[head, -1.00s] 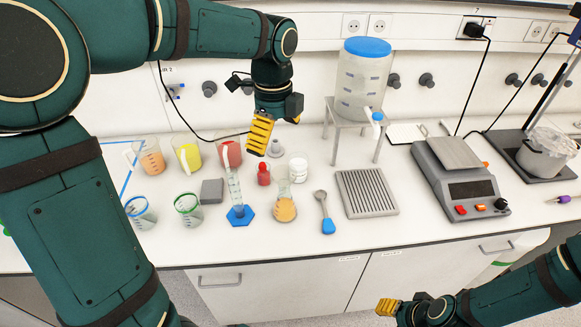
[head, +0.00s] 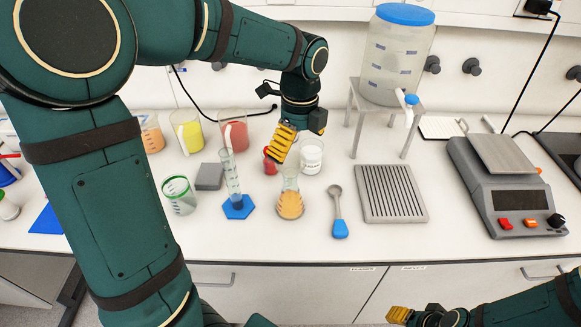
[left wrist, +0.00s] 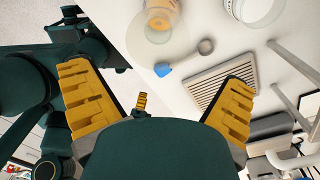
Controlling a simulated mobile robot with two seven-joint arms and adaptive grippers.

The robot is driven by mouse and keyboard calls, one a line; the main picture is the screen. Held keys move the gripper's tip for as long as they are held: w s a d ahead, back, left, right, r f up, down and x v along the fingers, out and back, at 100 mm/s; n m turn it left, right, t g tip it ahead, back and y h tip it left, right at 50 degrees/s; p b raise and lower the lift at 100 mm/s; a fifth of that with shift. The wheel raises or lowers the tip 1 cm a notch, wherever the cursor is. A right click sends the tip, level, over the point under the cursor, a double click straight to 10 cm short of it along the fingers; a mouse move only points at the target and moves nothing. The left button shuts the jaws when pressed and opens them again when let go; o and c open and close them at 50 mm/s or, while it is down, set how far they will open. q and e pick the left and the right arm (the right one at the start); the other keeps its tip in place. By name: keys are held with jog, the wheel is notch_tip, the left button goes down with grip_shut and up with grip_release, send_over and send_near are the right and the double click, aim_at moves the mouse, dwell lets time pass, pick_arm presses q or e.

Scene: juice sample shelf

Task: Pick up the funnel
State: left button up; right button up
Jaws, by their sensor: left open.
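The left gripper hangs pointing down over the back of the bench, beside the red bottle (head: 269,164) and the white jar (head: 311,155). In the left wrist view, the yellow fingers of the left gripper (left wrist: 155,78) are spread wide with nothing between them. My right gripper (head: 399,314) shows at the bottom edge, in front of the bench and apart from everything; its jaw opening is unclear.
A flask of orange liquid (head: 290,204), a graduated cylinder (head: 233,180) and a blue-ended spoon (head: 339,215) stand or lie close by. Several beakers are to the left. A ridged grey rack (head: 391,193), a stand with a water tank (head: 396,62) and a scale (head: 508,190) are right.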

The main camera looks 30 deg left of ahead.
aim_at(292, 161)
pick_arm(q)
jog(key=shift+f, duration=0.6)
jog(key=f, duration=0.3)
jog(key=f+b, duration=0.1)
jog(key=shift+s+a+f, duration=0.15)
jog(key=shift+s+a, duration=0.15)
jog(key=shift+a, duration=0.1)
jog(key=shift+f, duration=0.65)
jog(key=shift+c, duration=0.3)
jog(key=c, duration=0.9)
